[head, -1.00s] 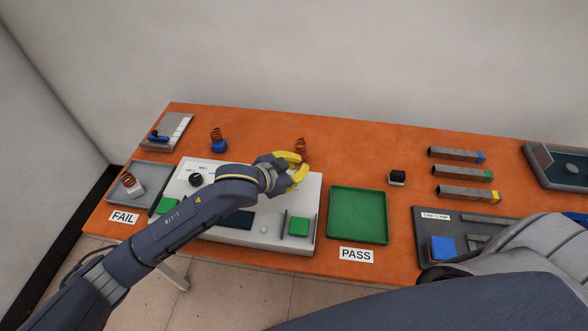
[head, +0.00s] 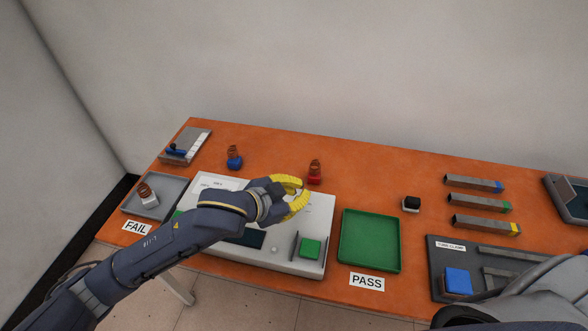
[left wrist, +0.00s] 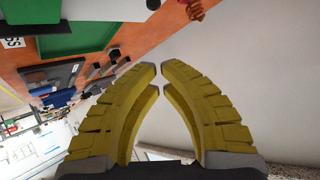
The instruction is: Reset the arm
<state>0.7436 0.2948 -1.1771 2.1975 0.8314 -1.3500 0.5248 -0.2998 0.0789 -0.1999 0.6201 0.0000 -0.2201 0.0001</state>
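My left gripper (head: 306,189) has yellow fingers and hangs over the right back part of the white heater unit (head: 317,212). In the left wrist view its fingertips (left wrist: 160,68) almost meet, with nothing between them. A copper coil on a red base (head: 314,180) stands just behind the gripper in the head view, apart from it as far as I can tell. It also shows at the top of the left wrist view (left wrist: 195,10). My left forearm hides part of the heater unit. My right arm shows at the lower right, but its gripper is out of view.
A coil on a blue base (head: 235,163) stands behind the heater unit. The grey FAIL tray (head: 178,184) holds a coil on a white base (head: 149,201). The green PASS tray (head: 369,241) is empty. Several metal bars and a dark clamp plate (head: 438,283) lie to the right.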

